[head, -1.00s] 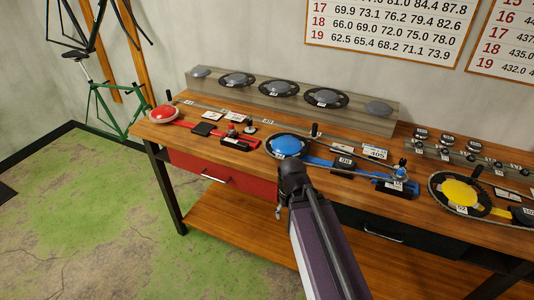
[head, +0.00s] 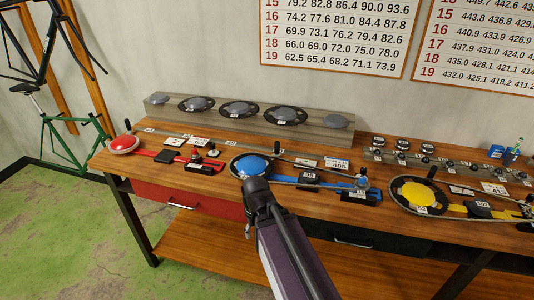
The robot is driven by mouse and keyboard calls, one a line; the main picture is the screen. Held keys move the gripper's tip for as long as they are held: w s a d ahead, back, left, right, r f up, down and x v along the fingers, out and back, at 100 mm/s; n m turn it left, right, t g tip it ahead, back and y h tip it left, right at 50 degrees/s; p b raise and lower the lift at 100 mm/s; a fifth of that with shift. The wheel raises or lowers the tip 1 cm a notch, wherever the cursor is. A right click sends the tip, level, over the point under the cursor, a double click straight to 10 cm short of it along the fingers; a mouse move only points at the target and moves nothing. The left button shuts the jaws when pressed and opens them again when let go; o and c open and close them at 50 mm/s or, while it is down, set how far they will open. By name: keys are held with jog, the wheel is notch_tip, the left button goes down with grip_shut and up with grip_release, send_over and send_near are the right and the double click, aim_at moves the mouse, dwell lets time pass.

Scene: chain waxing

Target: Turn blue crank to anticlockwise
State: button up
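The blue crank set (head: 250,167) lies on the wooden bench, a round blue disc with a dark chainring around it. A dark upright handle (head: 277,147) stands at its upper right. A blue bar (head: 320,181) runs right from it to a small sprocket end (head: 361,183), with a chain alongside. My gripper (head: 251,222) is in front of the bench edge, just below the blue disc in the picture and apart from the handle. Its fingers are dark and small, and their opening is hard to make out.
A red crank set (head: 124,144) lies on the left and a yellow one (head: 418,193) on the right. A grey stand (head: 215,127) with several chainrings is behind. A red drawer (head: 170,195) is under the bench. Bare wood shows between the sets.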

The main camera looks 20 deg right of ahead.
notch_tip(320, 180, up, 14)
jog(key=p, duration=1.3)
jog(key=shift+f, duration=0.15)
jog(key=shift+c, duration=0.2)
jog(key=shift+c, duration=0.6)
